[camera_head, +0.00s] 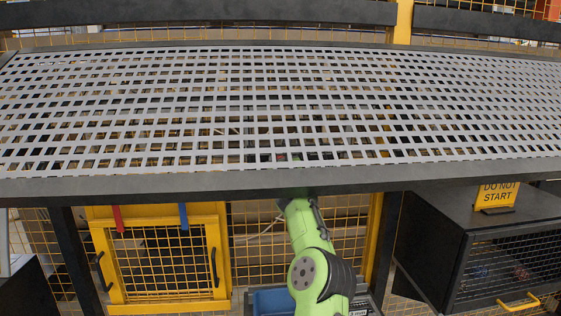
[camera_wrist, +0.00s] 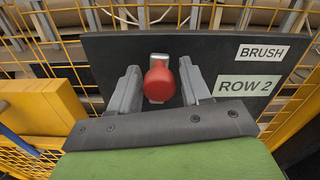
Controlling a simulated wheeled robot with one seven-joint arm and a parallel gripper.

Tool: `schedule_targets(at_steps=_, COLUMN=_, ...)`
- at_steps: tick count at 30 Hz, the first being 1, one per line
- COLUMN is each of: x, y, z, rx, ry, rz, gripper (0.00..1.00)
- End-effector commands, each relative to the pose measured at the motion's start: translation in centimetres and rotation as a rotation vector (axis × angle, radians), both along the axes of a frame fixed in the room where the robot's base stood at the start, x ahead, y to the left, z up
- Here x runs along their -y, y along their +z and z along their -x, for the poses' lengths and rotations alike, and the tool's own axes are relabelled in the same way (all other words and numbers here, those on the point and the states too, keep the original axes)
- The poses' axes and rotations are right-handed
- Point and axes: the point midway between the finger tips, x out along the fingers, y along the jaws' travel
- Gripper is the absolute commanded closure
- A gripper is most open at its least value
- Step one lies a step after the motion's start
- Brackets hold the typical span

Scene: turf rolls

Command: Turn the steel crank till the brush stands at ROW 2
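A red knob (camera_wrist: 159,84) on a short steel piece (camera_wrist: 160,57), seemingly the crank's handle, shows in the wrist view in front of a dark board (camera_wrist: 110,48). My gripper (camera_wrist: 158,72) is open, with one grey finger on each side of the knob. Narrow gaps show between the fingers and the knob. White labels on the board read BRUSH (camera_wrist: 261,52) and ROW 2 (camera_wrist: 245,85). The rest of the crank is hidden behind the knob. The brush itself cannot be made out. In the head view my gripper is hidden under the slatted table's front edge.
A grey perforated table (camera_head: 300,182) spans the head view above my arm. A yellow mesh door (camera_head: 165,262) stands at left below it. A black mesh-fronted box (camera_head: 440,225) with a "DO NOT START" sign (camera_head: 497,193) stands at right. A blue bin (camera_head: 272,301) lies below.

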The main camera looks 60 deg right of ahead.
Motion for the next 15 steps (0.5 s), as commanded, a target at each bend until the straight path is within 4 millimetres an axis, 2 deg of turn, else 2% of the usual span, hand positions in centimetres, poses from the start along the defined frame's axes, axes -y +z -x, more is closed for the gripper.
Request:
schedule_targets(at_steps=2, x=0.0, y=0.0, z=0.0, rx=0.0, ry=0.0, rz=0.0, gripper=0.42)
schedule_targets(at_steps=11, x=-0.2, y=0.1, z=-0.2, rx=-0.019, ry=0.002, rz=0.016, gripper=0.42)
schedule_targets(at_steps=15, x=-1.1, y=0.2, z=-1.2, rx=-0.168, ry=0.004, rz=0.146, gripper=0.42)
